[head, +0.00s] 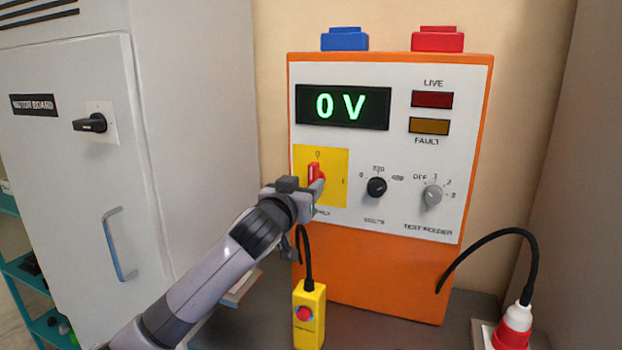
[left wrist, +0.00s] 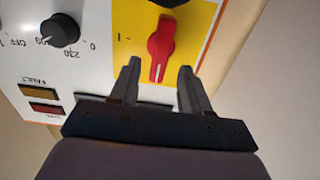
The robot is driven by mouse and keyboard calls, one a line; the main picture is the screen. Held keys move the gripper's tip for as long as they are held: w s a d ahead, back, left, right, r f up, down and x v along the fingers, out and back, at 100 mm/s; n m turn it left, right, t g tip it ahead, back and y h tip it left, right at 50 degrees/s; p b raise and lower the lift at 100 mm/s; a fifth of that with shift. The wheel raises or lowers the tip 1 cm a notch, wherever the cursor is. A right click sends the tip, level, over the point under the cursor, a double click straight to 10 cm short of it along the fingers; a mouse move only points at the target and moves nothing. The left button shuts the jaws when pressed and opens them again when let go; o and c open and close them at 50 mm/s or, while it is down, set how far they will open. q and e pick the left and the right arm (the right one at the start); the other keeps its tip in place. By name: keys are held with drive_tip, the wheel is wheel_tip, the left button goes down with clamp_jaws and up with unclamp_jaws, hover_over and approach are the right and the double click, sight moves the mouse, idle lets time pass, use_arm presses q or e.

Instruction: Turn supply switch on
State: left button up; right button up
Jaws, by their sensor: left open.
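The supply switch is a red rotary handle (head: 314,172) on a yellow plate (head: 335,165) at the left of the orange test unit's front panel. Its handle is roughly upright, towards the 0 mark, with the I mark to its right. In the left wrist view the panel appears upside down, and the red handle (left wrist: 162,45) shows between and just beyond my fingers. My left gripper (head: 318,186) is at the switch, open, with a finger on either side of the handle's line; contact cannot be told. The display (head: 342,107) reads 0 V. My right gripper is not in view.
The volts knob (head: 376,187) and test feeder knob (head: 433,195) sit right of the switch. The LIVE (head: 432,100) and FAULT (head: 429,125) lamps look dark. A grey cabinet (head: 70,180) stands left.

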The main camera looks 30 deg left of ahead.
sight(311, 180)
use_arm(q)
drive_tip(key=shift+p+x, duration=0.35)
drive_tip(key=shift+x, duration=1.55)
drive_tip(key=shift+c, duration=0.3)
clamp_jaws()
